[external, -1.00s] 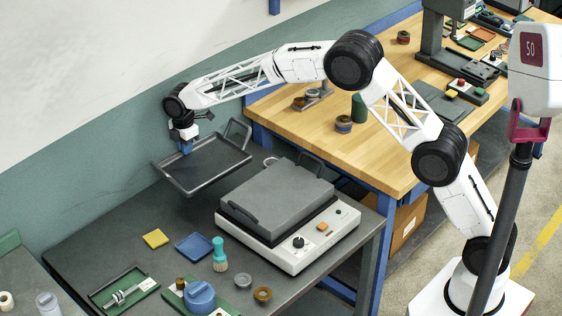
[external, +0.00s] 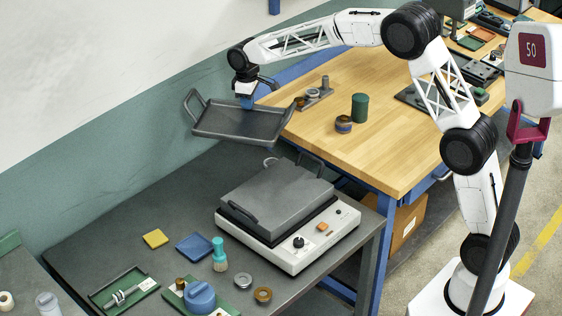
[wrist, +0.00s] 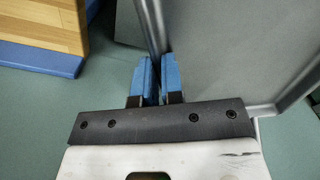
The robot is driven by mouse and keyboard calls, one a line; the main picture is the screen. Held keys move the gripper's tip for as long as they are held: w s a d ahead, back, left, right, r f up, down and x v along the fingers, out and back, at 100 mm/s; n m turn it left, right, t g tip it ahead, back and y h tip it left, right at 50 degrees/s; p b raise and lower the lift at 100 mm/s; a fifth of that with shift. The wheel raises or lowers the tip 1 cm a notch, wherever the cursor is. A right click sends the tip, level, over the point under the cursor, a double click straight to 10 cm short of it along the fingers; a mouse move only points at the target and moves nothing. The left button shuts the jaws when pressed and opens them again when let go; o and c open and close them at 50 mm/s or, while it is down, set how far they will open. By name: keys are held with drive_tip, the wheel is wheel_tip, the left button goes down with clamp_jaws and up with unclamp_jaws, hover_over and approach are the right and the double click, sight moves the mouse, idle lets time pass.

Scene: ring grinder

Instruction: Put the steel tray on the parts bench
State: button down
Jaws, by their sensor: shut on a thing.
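The steel tray (external: 238,122) is dark grey and shallow, with raised handles at its ends. It hangs in the air above the gap behind the grinder's bench, near the left corner of the wooden bench (external: 385,150), which I take to be the parts bench. My gripper (external: 246,102) is shut on the tray's far rim and holds it roughly level, slightly tilted. In the wrist view the blue fingertips (wrist: 158,82) pinch the rim, and the tray's grey floor (wrist: 235,50) fills the right side. The wooden bench (wrist: 42,25) shows at upper left there.
On the wooden bench are a green cylinder (external: 359,107), a ringed part (external: 343,124) and a small fixture (external: 314,96). The wooden bench's front middle is clear.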

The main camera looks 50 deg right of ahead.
drive_tip(key=s+d+r+m, duration=0.2)
drive_tip(key=s+d+m, duration=1.1)
drive_tip(key=s+d, duration=1.1)
drive_tip(key=s+f+m, duration=0.3)
drive_tip(key=s, duration=0.9)
drive_tip(key=s+d+f+m, duration=0.1)
drive_tip(key=s+f+m, duration=0.2)
drive_tip(key=s, duration=0.9)
drive_tip(key=s+d+f+m, duration=0.1)
drive_tip(key=s+f+m, duration=0.2)
drive_tip(key=s, duration=1)
drive_tip(key=shift+f+m, duration=0.35)
drive_tip(key=shift+m, duration=0.55)
drive_tip(key=shift+w+d, duration=0.1)
drive_tip(key=shift+w, duration=0.05)
hover_over(418, 155)
drive_tip(key=shift+s+a+f, duration=0.2)
drive_tip(key=shift+s+f, duration=0.2)
drive_tip(key=shift+f, duration=0.25)
drive_tip(key=shift+w+d, duration=0.1)
drive_tip(key=shift+w+d+f, duration=0.1)
drive_tip(key=shift+w, duration=0.1)
drive_tip(key=shift+f, duration=1.75)
